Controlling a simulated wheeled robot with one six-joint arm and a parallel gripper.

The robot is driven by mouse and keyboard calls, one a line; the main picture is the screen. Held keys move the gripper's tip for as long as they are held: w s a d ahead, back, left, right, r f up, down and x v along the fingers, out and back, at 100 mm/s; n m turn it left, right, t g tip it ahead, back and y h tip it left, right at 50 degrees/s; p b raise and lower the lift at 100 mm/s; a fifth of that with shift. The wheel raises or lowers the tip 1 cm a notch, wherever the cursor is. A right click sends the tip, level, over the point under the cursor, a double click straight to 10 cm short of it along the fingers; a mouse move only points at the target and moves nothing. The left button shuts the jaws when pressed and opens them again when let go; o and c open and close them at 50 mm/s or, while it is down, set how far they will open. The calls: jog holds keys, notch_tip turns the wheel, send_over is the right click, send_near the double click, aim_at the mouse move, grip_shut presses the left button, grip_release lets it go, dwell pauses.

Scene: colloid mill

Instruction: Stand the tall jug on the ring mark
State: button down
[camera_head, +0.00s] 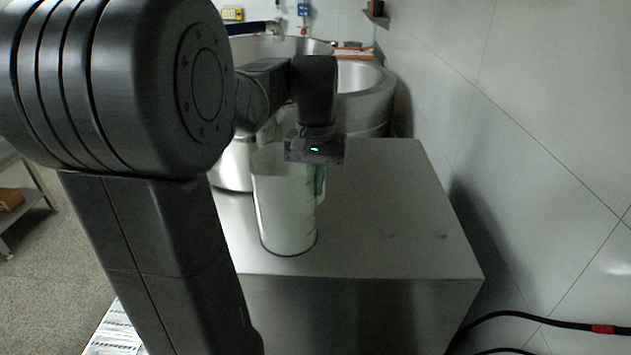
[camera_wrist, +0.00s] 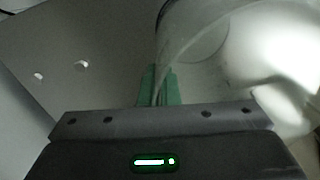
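The tall jug (camera_head: 285,210) is pale and translucent. It stands upright on the steel worktop, near its front left, or very close above it; I cannot tell which. A thin dark curve (camera_head: 316,243) shows along the jug's base, perhaps part of the ring mark; the rest is hidden by the jug. My gripper (camera_head: 318,180) is at the jug's upper right side, pointing down. In the wrist view its green fingers (camera_wrist: 160,86) are close together with the jug's edge (camera_wrist: 163,55) between them, so it looks shut on the jug's side.
The steel worktop (camera_head: 390,215) is clear to the right of the jug. Large steel vessels (camera_head: 365,95) stand behind it. A tiled wall (camera_head: 540,130) runs along the right, with a black cable (camera_head: 540,318) low down. A shelf (camera_head: 22,190) stands at the far left.

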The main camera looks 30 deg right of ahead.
jog(key=shift+f, duration=0.25)
jog(key=c, duration=1.7)
grip_release()
jog(key=shift+r, duration=0.1)
notch_tip(320, 180, up, 12)
jog(key=shift+r, duration=0.2)
